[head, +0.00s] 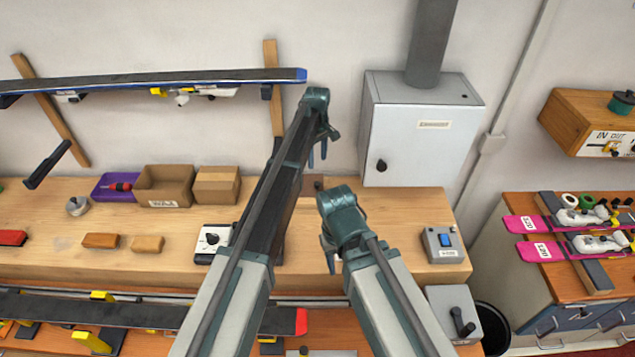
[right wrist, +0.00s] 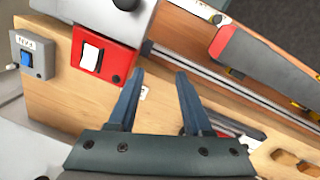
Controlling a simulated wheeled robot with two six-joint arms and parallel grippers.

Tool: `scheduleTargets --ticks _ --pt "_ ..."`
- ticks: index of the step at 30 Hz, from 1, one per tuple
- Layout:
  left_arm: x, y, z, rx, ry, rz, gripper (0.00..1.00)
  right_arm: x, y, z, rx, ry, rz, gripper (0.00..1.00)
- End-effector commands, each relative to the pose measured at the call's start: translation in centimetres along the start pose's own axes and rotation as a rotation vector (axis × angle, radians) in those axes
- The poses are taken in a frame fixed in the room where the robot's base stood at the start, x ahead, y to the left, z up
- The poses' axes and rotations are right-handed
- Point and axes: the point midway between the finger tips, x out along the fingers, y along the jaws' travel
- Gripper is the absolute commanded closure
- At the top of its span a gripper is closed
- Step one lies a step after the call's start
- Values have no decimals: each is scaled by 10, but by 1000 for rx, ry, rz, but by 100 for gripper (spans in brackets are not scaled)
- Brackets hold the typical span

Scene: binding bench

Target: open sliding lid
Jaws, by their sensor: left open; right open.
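I cannot make out a sliding lid for certain. A small brown piece (head: 313,183) lies at the back of the bench, mostly hidden behind my arms, and I cannot tell what it is. My left gripper (head: 317,155) is open and hangs above the back of the bench, left of the grey wall cabinet (head: 400,140). My right gripper (head: 333,258) is lower, near the bench's front edge. In the right wrist view its two fingers (right wrist: 159,73) are apart with nothing between them.
The wooden bench (head: 400,210) holds an open cardboard box (head: 165,186), a closed box (head: 216,186), a purple tray (head: 108,195) and a blue-switch box (head: 443,245). A red switch box (right wrist: 108,58) shows in the right wrist view. A ski (head: 200,77) hangs above.

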Motion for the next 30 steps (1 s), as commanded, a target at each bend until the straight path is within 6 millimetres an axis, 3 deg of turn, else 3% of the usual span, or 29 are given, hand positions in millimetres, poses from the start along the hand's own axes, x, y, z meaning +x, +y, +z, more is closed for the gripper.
scheduleTargets --ticks 19,24,30 --pt "93 0 0 0 0 0 38 92 -8 -6 -9 2 2 50" --pt "107 0 0 0 0 0 38 106 -10 -7 -12 2 3 50" --pt "108 0 0 0 0 0 38 107 -10 -7 -13 2 3 50"
